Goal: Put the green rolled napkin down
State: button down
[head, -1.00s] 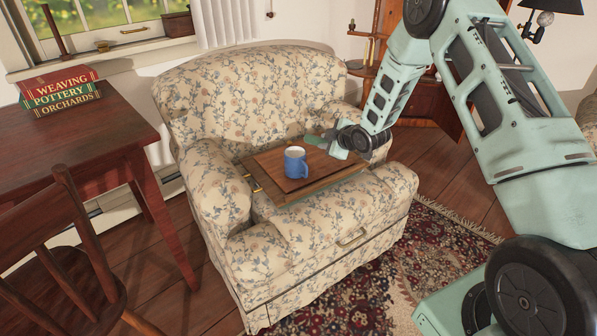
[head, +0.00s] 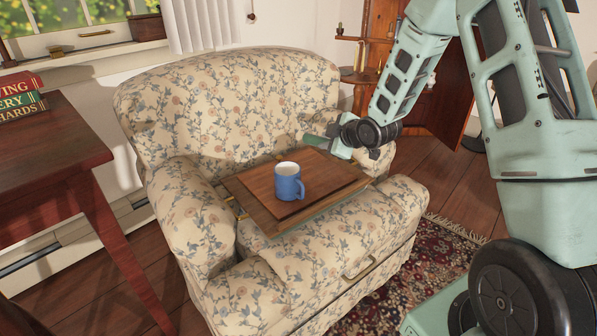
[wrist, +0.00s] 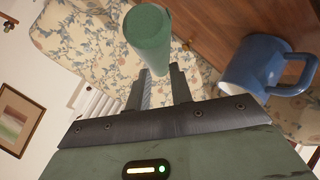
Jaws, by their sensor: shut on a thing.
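The green rolled napkin (wrist: 150,32) is held between the fingers of my gripper (wrist: 160,85) in the wrist view. In the head view the napkin (head: 314,139) shows as a small green end beside my gripper (head: 336,147), over the back right part of a wooden tray (head: 245,193). I cannot tell whether the napkin touches the tray. A blue mug (head: 288,182) stands upright on the tray, left of and nearer than my gripper; it also shows in the wrist view (wrist: 262,68).
A wooden cabinet (head: 445,95) is behind my arm at the right. The tray's wood is bare around the mug. A patterned rug (head: 385,270) lies on the floor.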

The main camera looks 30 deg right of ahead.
notch_tip(320, 180, down, 10)
jog(key=b, duration=0.3)
jog(key=shift+r, duration=0.1)
jog(key=shift+s+b, duration=0.1)
jog(key=shift+b, duration=0.25)
jog(key=c, duration=1.2)
grip_release()
jog(key=shift+f, duration=0.2)
jog(key=shift+c, duration=0.2)
jog(key=shift+r, duration=0.1)
